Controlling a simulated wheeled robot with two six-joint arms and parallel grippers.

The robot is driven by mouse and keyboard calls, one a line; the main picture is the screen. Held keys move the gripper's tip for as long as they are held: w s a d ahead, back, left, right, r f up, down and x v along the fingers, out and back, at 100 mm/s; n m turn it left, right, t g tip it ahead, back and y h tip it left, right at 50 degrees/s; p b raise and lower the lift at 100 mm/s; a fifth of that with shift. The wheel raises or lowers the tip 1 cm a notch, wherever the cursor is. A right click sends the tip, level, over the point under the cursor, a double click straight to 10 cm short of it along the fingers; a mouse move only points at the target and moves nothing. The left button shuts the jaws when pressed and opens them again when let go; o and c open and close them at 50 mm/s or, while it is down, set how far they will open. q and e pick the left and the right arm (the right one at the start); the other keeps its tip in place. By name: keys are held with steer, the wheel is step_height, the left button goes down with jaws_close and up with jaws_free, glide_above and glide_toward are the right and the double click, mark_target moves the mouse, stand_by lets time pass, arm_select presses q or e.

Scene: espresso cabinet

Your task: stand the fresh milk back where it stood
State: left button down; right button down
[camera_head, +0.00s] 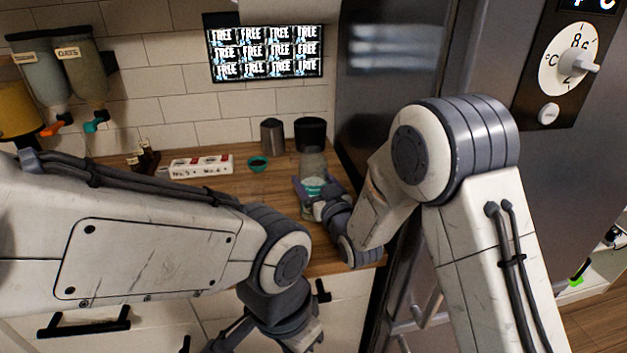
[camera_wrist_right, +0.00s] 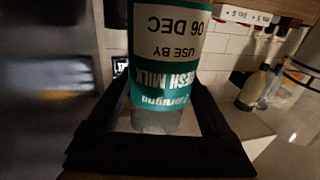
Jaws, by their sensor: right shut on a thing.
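The fresh milk (camera_head: 313,163) is a clear bottle with a teal and white label, upright over the right end of the wooden counter, close to the fridge. Its label reads "fresh milk" and "use by 06 Dec", upside down in the right wrist view (camera_wrist_right: 168,75). My right gripper (camera_head: 312,189) is shut around the bottle at the label; its dark fingers flank the bottle in the wrist view. I cannot tell whether the bottle's base touches the counter. My left gripper (camera_head: 265,340) hangs low in front of the cabinet, cut off by the picture edge; its opening is unclear.
A grey metal cup (camera_head: 272,137) and a dark canister (camera_head: 311,130) stand behind the bottle. The steel fridge (camera_head: 385,90) rises close on the right. Bare counter (camera_head: 240,190) shows left of the bottle.

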mark_target(319, 188)
steer(key=shift+f, duration=0.1)
jaws_free()
steer(key=b+v, duration=0.2)
steer(key=v, duration=0.6)
steer(key=shift+s+d, duration=0.25)
steer(key=shift+s, duration=0.05)
steer(key=shift+p+v, duration=1.6)
steer(key=shift+p, duration=2.15)
